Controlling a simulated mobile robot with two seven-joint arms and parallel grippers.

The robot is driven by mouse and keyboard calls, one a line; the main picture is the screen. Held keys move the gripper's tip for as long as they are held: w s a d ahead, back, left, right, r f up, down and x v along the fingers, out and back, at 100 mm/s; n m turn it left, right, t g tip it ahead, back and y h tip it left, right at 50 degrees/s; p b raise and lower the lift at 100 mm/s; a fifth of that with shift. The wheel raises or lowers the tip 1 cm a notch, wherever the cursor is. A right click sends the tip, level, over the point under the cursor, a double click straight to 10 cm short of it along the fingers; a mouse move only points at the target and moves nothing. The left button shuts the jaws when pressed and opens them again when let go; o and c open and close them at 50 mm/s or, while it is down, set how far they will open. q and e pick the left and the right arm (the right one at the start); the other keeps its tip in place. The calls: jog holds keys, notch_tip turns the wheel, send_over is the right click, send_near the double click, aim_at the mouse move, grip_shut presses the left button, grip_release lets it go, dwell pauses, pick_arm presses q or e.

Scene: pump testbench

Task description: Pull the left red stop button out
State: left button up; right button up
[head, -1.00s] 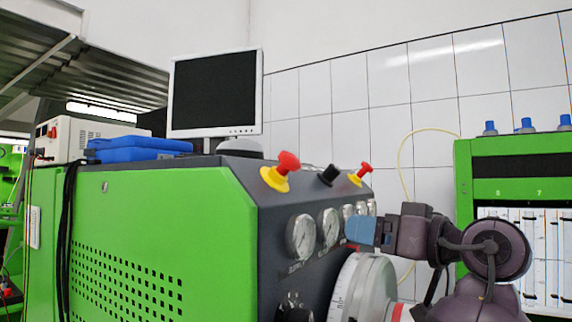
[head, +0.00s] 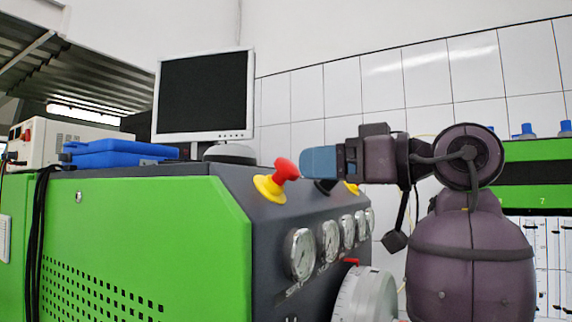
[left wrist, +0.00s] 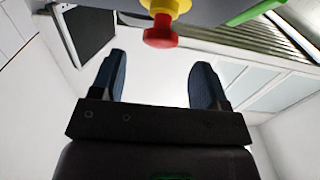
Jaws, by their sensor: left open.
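The left red stop button (head: 286,169) sits on a yellow collar (head: 269,188) on the sloped dark panel of the green testbench. My left gripper (head: 304,162) is just right of the red cap in the head view, fingers pointing at it. In the left wrist view, the gripper (left wrist: 160,68) is open and empty, with its two blue fingers apart. The red button (left wrist: 160,36) shows there beyond the fingertips, roughly centred between them, not enclosed. The second stop button is mostly hidden behind my gripper; only its yellow collar (head: 351,188) shows. My right gripper is not in view.
A black knob (head: 324,187) lies partly hidden below my gripper. Several gauges (head: 301,254) line the panel front. A monitor (head: 204,95) and a blue case (head: 120,153) stand on top of the bench. Air above the panel is free.

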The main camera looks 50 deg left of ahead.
aim_at(294, 166)
pick_arm(q)
jog(key=shift+x, duration=3.1)
jog(key=shift+c, duration=0.3)
jog(key=c, duration=1.2)
jog(key=shift+w+d+r+p, duration=0.15)
jog(key=shift+d+r+p, duration=0.3)
jog(key=shift+d+r, duration=0.15)
jog(key=o, duration=1.3)
jog(key=shift+c, duration=0.2)
